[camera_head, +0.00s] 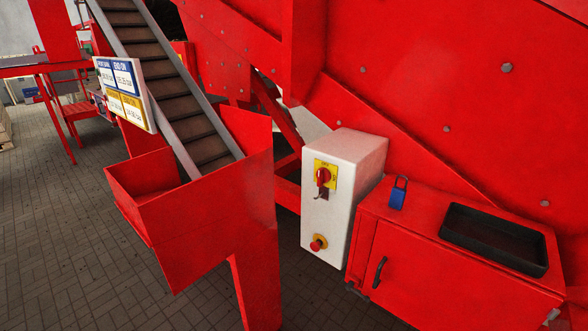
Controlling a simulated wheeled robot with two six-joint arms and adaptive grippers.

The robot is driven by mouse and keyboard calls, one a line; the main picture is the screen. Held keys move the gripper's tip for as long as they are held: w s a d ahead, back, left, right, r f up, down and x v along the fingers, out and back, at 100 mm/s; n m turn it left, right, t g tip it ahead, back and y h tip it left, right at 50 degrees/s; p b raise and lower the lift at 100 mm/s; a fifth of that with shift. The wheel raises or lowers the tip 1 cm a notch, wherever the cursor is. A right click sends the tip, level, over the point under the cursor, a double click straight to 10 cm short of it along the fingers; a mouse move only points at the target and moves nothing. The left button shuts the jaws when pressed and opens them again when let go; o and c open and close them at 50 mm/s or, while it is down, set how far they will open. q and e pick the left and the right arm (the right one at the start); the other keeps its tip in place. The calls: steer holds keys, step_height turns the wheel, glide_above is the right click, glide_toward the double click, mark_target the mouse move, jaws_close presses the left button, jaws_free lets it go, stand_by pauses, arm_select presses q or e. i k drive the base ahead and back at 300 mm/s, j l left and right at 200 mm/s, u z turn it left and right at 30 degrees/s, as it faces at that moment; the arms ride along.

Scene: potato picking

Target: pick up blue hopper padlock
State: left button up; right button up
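The blue padlock (397,198) stands upright on top of the red cabinet (410,267), near the cabinet's left end. Its grey shackle points up, and nothing touches it from above. Neither of my grippers shows in the head view, so their opening and position cannot be seen.
A black tray (493,239) lies on the cabinet top to the right of the padlock. A white switch box (345,194) with a red-and-yellow switch (323,175) stands to the left. The red hopper wall (440,75) rises behind. A conveyor (170,85) and paved floor lie further left.

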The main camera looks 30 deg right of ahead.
mark_target(397, 197)
steer(key=z, duration=1.65)
steer(key=i+z, duration=0.15)
steer(key=z, duration=0.4)
